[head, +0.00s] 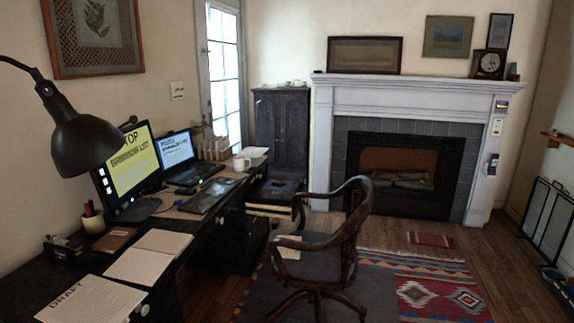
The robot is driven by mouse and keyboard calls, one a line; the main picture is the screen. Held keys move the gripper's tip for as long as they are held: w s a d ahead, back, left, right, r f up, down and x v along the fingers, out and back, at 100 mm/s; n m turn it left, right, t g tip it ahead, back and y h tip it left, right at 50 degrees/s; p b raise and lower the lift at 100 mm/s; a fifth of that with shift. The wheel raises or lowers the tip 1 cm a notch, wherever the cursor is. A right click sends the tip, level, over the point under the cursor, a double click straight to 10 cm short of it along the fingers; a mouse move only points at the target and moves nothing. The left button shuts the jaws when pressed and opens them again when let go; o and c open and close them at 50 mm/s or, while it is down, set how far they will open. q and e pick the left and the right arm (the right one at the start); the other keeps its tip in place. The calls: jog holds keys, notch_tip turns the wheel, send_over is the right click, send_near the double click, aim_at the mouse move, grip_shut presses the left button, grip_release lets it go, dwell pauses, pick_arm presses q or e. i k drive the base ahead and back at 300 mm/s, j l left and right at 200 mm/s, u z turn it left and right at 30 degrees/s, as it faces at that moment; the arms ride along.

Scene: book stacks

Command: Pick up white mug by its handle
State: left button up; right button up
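A small white mug (240,164) stands upright near the far end of the dark desk (200,218), beyond the keyboard and beside a stack of papers. It is small in the head view, and I cannot make out which way its handle points. Neither of my grippers shows in the head view.
The desk holds a monitor (128,167), a laptop (178,154), a black lamp (80,140), a pen cup (93,220) and papers (92,300). A wooden chair (322,250) stands right of the desk on a patterned rug (430,290).

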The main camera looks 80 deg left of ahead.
aim_at(239, 160)
jog(key=u, duration=3.1)
